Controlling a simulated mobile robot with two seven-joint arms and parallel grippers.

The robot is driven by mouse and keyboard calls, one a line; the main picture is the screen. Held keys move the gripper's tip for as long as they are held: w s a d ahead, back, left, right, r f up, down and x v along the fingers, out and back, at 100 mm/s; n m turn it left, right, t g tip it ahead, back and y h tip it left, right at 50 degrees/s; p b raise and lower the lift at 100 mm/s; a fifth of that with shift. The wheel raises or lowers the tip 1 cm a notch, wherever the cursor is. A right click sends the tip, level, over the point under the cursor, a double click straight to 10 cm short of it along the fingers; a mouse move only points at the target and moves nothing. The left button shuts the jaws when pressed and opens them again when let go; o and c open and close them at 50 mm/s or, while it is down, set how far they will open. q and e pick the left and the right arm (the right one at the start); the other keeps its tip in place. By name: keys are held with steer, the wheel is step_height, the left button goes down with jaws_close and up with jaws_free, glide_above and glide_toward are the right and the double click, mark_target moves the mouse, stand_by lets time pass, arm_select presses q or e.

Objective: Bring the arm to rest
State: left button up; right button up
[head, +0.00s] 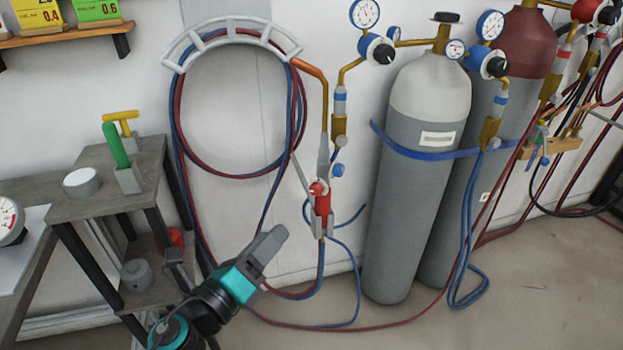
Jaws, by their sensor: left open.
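My left arm comes in from the bottom, left of centre, and ends in my left gripper (267,243). The gripper points up and to the right, with its grey fingers in front of the wall and hoses. It is open, and I see nothing held in it. A torch with a red body (321,199) hangs at the wall above and right of the gripper, apart from it in the picture. My right gripper is not in view.
Red and blue hoses (177,135) hang coiled from a wall rack (230,28) and trail on the floor. Grey gas cylinders (413,200) stand right, held by a blue strap. A small shelf stand (105,204) with a green-handled tool (115,145) stands left. Floor at lower right is clear.

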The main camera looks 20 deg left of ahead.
arm_select(q)
steer(key=s+d+f+n+g+y+p, duration=0.1)
steer(key=s+f+n, duration=0.4)
steer(key=n, duration=0.8)
steer(key=s+d+f+n+g+y+p, duration=0.1)
steer(key=s+f+n+g+p, duration=0.2)
steer(key=f+n, duration=0.6)
steer(key=s+n+g, duration=0.2)
steer(key=n+g, duration=0.1)
steer(key=n, duration=0.1)
steer(key=shift+d+f+n+g+y+p, duration=0.15)
steer(key=shift+f+n+g+y+p, duration=0.15)
steer(key=shift+f+n+y, duration=0.1)
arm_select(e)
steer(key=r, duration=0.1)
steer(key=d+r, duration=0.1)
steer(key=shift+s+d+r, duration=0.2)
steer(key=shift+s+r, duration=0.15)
arm_select(q)
steer(key=shift+r, duration=0.1)
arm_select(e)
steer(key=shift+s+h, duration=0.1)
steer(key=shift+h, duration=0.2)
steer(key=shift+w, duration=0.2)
